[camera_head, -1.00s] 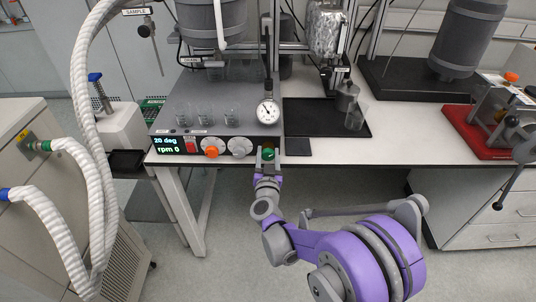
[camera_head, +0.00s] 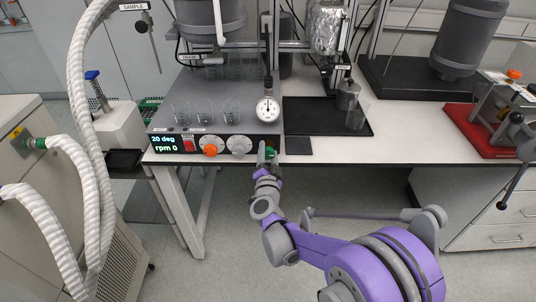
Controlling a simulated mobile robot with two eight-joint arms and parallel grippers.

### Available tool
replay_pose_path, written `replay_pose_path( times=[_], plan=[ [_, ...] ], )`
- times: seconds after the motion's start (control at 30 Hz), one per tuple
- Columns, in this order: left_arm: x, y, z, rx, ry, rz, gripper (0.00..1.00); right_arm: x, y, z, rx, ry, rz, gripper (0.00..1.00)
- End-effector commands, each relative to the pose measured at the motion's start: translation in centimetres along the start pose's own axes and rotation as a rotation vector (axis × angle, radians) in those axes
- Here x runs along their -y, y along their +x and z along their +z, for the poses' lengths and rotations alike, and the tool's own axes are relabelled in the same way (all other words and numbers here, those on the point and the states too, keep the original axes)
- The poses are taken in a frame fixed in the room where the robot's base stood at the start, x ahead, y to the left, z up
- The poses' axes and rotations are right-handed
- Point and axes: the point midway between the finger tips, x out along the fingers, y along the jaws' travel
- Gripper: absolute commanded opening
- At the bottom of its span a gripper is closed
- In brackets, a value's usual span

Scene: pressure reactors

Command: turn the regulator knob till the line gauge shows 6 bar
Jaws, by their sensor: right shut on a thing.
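The green regulator knob (camera_head: 272,153) is at the right end of the front panel of the grey reactor base. My right gripper (camera_head: 267,153) is shut on this knob, reaching it from below and in front; the fingers hide part of it. The round white line gauge (camera_head: 267,109) stands above the knob, at the right end of the base. Its dark needle points about straight up; the numbers are too small to read. My left gripper is out of view.
An orange knob (camera_head: 210,150), a grey knob (camera_head: 239,146) and a red switch (camera_head: 189,145) sit left on the same panel. Glass beakers (camera_head: 231,112) stand on the base. A black tray (camera_head: 312,112) lies to the right. The floor in front is open.

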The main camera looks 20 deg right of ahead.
Motion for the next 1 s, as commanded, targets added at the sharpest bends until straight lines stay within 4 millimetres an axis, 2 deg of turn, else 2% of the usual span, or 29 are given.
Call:
replay_pose_path(
  times=[0.5,0.8,1.0],
  plan=[
    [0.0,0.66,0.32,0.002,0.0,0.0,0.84,-0.12,-0.05,0.05,0.001,0.452,0.0,0.0],
    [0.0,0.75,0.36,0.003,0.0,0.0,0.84,-0.12,-0.05,0.06,0.001,0.604,0.0,0.0],
    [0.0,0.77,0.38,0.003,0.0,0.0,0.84,-0.12,-0.04,0.06,0.001,0.646,0.0,0.0]
  ],
)
